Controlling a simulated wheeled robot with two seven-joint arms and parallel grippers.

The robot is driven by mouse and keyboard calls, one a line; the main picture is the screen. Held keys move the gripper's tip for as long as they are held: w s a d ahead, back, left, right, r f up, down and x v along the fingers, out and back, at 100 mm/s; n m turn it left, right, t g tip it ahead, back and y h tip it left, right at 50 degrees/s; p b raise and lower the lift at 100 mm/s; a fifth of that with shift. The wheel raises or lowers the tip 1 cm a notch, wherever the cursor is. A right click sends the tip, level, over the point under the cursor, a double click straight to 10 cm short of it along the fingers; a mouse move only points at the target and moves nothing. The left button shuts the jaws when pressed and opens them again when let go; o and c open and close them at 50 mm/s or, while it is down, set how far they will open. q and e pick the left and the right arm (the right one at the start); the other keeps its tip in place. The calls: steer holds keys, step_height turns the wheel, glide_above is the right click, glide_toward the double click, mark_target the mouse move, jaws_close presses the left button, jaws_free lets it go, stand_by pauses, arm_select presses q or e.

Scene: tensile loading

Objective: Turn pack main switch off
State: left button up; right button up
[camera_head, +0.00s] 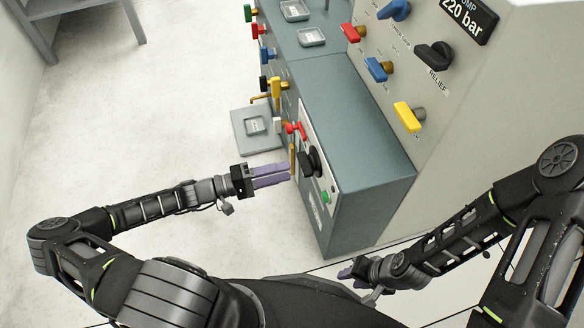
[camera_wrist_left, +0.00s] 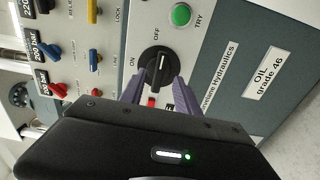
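The pack main switch (camera_head: 310,161) is a black rotary knob on the front panel of the low grey-green cabinet. In the left wrist view the knob (camera_wrist_left: 157,66) carries a pale line pointing roughly upward, with an ON label to its left. My left gripper (camera_head: 288,172) points at the panel from the left. In the left wrist view the purple fingers (camera_wrist_left: 160,88) are spread apart, one towards each side of the knob; contact cannot be told. My right gripper (camera_head: 352,272) hangs low in front of the cabinet, away from the switch; its finger gap is unclear.
A green TRY button (camera_wrist_left: 181,14) sits beside the knob, and a red handle (camera_head: 295,129) is close on the other side. Blue and yellow levers (camera_wrist_left: 52,52) line the neighbouring panel. The floor (camera_head: 150,120) left of the cabinet is clear.

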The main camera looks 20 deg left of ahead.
arm_select(q)
steer(key=v, duration=0.3)
steer(key=shift+s+a, duration=0.1)
steer(key=shift+a, duration=0.05)
stand_by(0.5)
